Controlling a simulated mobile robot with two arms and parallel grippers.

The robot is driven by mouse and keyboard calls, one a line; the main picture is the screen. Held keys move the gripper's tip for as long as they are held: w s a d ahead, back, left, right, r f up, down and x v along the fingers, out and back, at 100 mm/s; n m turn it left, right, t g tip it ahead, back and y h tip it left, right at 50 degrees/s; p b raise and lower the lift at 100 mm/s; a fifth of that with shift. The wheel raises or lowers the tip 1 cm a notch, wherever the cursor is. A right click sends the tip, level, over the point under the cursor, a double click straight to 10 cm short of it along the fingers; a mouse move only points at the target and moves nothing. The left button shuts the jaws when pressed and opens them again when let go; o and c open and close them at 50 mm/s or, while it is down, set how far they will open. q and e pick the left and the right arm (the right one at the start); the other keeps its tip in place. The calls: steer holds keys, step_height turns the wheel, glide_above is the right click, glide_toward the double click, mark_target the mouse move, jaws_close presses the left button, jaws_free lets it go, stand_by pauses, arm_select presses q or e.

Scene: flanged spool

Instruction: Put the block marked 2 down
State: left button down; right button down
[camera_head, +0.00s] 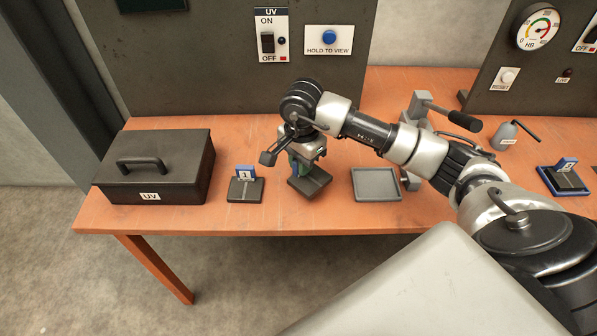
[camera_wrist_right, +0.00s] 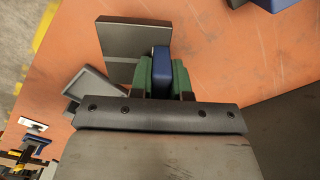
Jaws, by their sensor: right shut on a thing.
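My right gripper (camera_head: 300,163) is over the orange table between the block marked 1 (camera_head: 245,186) and a grey tray. In the right wrist view its green fingertips (camera_wrist_right: 163,76) are shut on the blue upright part of a block (camera_wrist_right: 162,58) with a dark metal base. That base (camera_head: 312,184) shows below the gripper in the head view, at or just above the table top; I cannot tell whether it touches. The held block's number is hidden. Another blue-and-dark block (camera_head: 566,178) lies at the far right; its number is hard to read. My left gripper is not in view.
A black lidded UV box (camera_head: 155,170) stands at the left. The shallow grey tray (camera_head: 376,184) is right of the held block and looks empty. A clamp with a black handle (camera_head: 420,108) and a grey bottle (camera_head: 505,136) stand behind my arm. A dark panel rises at the back.

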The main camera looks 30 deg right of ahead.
steer(key=shift+w+a+f, duration=0.15)
steer(key=shift+w+f, duration=0.15)
steer(key=shift+w, duration=0.05)
step_height(320, 180, down, 4)
steer(key=shift+r, duration=0.15)
steer(key=shift+f, duration=0.2)
steer(key=c, duration=1.1)
jaws_free()
steer(key=shift+s, duration=0.1)
